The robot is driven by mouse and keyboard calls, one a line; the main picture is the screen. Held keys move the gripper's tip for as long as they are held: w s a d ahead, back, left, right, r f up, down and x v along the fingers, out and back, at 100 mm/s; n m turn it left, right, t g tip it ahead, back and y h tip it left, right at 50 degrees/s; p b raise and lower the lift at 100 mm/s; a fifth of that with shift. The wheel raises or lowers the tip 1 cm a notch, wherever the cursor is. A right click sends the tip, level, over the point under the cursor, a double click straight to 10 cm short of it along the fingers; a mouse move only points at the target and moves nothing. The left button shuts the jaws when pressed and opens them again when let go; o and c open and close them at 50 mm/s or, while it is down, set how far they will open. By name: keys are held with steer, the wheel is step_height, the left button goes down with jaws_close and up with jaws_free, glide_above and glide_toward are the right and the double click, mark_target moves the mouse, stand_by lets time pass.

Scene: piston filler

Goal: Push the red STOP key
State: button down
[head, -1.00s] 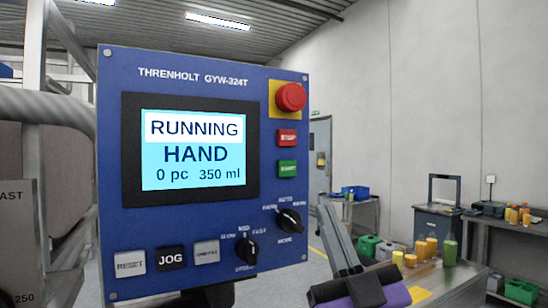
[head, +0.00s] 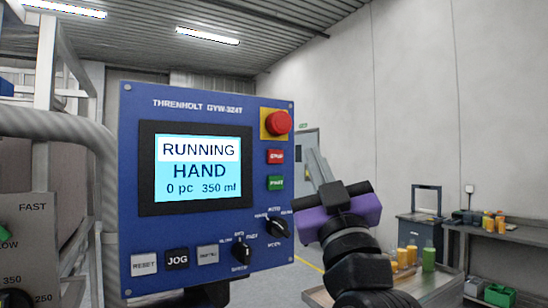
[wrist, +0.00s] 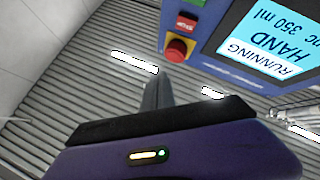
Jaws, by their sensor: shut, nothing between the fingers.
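The red STOP key (head: 275,157) is a small rectangular key on the blue control panel (head: 200,98). It sits below the red mushroom button (head: 278,122) and above a green key (head: 276,183). My gripper (head: 314,155) is shut and empty, its grey fingers pointing up just right of the panel edge in the head view. The fingers look apart from the key. In the wrist view the red key (wrist: 186,24) shows upside down at the top, with the mushroom button (wrist: 176,55) nearer to my fingertips (wrist: 158,74).
The panel's screen (head: 200,168) reads RUNNING, HAND, 0 pc, 350 ml. Rotary knobs (head: 278,227) and several pale or dark keys (head: 177,259) sit along its lower part. A bench with bottles (head: 428,258) stands at the right. Open air lies right of the panel.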

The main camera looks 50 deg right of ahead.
steer(key=shift+w+d+b, duration=0.2)
steer(key=shift+w+d, duration=0.2)
steer(key=shift+w, duration=1)
steer(key=shift+w+d+b, duration=0.15)
steer(key=shift+w+d, duration=0.3)
steer(key=shift+w, duration=1)
steer(key=shift+w+d+b, duration=0.2)
steer(key=shift+w+d, duration=0.2)
steer(key=shift+w, duration=1)
steer(key=shift+w+d, duration=0.15)
steer(key=shift+w, duration=0.25)
steer(key=shift+w+d, duration=0.1)
steer(key=shift+w, duration=0.3)
steer(key=shift+s, duration=0.1)
steer(key=shift+s+a, duration=0.2)
steer(key=shift+s, duration=0.5)
steer(key=shift+s+a+p, duration=0.15)
steer(key=shift+s+a, duration=0.1)
steer(key=shift+s, duration=0.55)
steer(key=shift+s+a+p, duration=0.15)
steer(key=shift+s+a, duration=0.05)
steer(key=shift+s, duration=0.65)
steer(key=shift+s+a+p, duration=0.15)
steer(key=shift+s+a, duration=0.1)
steer(key=shift+s, duration=0.55)
